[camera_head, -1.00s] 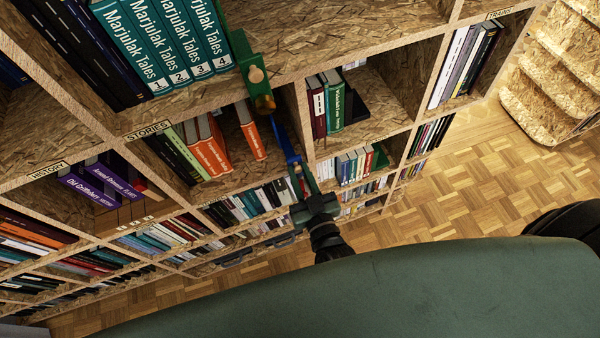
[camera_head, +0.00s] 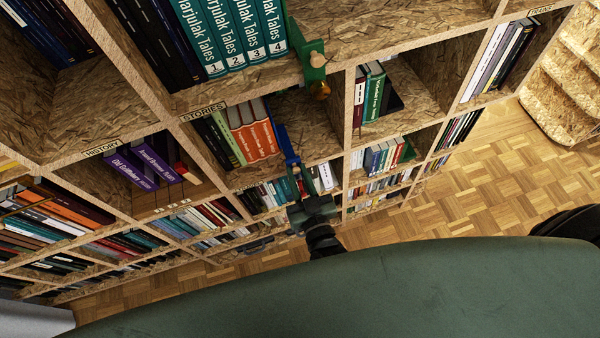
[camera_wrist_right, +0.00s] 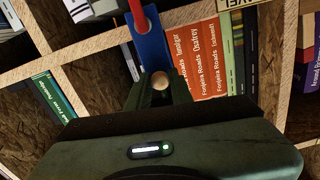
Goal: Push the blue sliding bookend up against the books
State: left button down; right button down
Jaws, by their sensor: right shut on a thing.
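The blue bookend (camera_head: 287,144) stands on the STORIES shelf, at the right end of a row of books. It also shows in the right wrist view (camera_wrist_right: 153,50), with a round wooden knob (camera_wrist_right: 160,81). My right gripper (camera_head: 296,178) is shut on the bookend's knob; its fingers (camera_wrist_right: 160,90) show in the wrist view. The orange books (camera_head: 252,137) stand together directly left of the bookend in the head view. In the wrist view the orange books (camera_wrist_right: 205,60) are right beside it; I cannot tell whether they touch. My left gripper is not in view.
A green bookend (camera_head: 314,66) with a wooden knob is on the shelf above, by the Marjulak Tales books (camera_head: 232,35). A vertical divider (camera_head: 350,110) stands right of the blue bookend. The parquet floor (camera_head: 470,190) is clear at right.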

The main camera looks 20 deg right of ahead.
jog(key=c, duration=1.5)
grip_release()
jog(key=shift+o, duration=1.2)
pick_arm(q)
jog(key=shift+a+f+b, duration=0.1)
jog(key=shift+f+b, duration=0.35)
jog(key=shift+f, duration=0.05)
pick_arm(e)
jog(key=s, duration=0.8)
jog(key=shift+d, duration=0.15)
jog(key=shift+w, duration=0.1)
